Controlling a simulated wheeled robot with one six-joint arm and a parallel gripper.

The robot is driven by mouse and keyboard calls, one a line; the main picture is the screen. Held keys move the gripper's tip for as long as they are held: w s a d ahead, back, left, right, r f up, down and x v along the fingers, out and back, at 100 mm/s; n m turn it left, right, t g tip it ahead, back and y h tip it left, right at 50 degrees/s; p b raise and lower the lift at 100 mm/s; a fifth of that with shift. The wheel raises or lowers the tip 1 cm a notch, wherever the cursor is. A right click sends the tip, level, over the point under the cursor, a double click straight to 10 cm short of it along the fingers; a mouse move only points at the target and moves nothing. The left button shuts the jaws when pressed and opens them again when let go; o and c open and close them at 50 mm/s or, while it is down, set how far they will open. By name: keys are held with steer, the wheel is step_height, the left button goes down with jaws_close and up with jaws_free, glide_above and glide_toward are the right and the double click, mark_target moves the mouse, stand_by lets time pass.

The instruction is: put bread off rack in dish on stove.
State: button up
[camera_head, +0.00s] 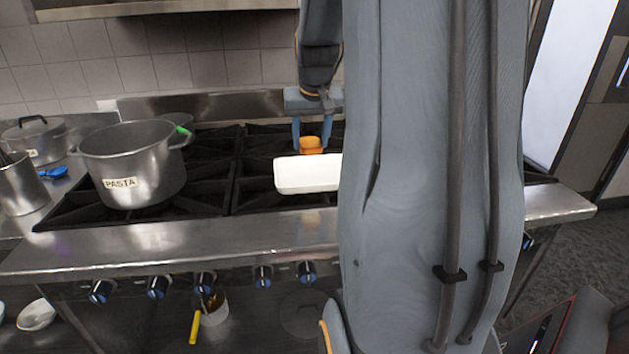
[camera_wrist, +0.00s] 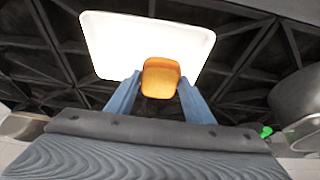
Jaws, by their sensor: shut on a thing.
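The bread (camera_head: 311,145) is a small orange-brown loaf held between the blue fingers of my gripper (camera_head: 311,140). In the wrist view the bread (camera_wrist: 161,78) sits between the fingertips of my gripper (camera_wrist: 160,85), in front of the white dish. The dish (camera_head: 300,176) is a white rectangular one on the black grates of the stove (camera_head: 270,222). In the head view the bread shows just behind and above its back edge, and my arm hides the dish's right part. The wrist view shows the dish (camera_wrist: 115,40) empty where it is visible. I cannot tell whether the bread touches it.
A large steel pot labelled PASTA (camera_head: 130,165) stands on the grates at the left. A lidded pot (camera_head: 40,138) and a steel container (camera_head: 20,187) are farther left. The grates between the pasta pot and the dish are clear.

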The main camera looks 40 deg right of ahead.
step_height(320, 180, down, 10)
steer(key=shift+r+p, duration=0.1)
steer(key=shift+p, duration=0.85)
steer(key=o, duration=1)
steer(key=b+v, duration=0.2)
steer(key=v, duration=1)
steer(key=s+a+f+n, duration=0.1)
steer(key=s+a+f, duration=0.1)
steer(key=a, duration=0.5)
steer(key=s+a+f+n+g+y, duration=0.1)
steer(key=s+a+f+n, duration=0.1)
steer(key=a+f, duration=0.3)
steer(key=s+a+f+n+g+y, duration=0.1)
steer(key=s+a+f, duration=0.1)
steer(key=a, duration=0.8)
steer(key=shift+s+f+n, duration=0.1)
steer(key=shift+f+n, duration=0.2)
steer(key=shift+f, duration=0.6)
steer(key=shift+n+g, duration=0.6)
steer(key=shift+n, duration=0.2)
steer(key=s+a+f, duration=0.2)
steer(key=s+a, duration=0.1)
steer(key=s+a+f, duration=0.1)
steer(key=s+a, duration=0.1)
steer(key=shift+a, duration=0.2)
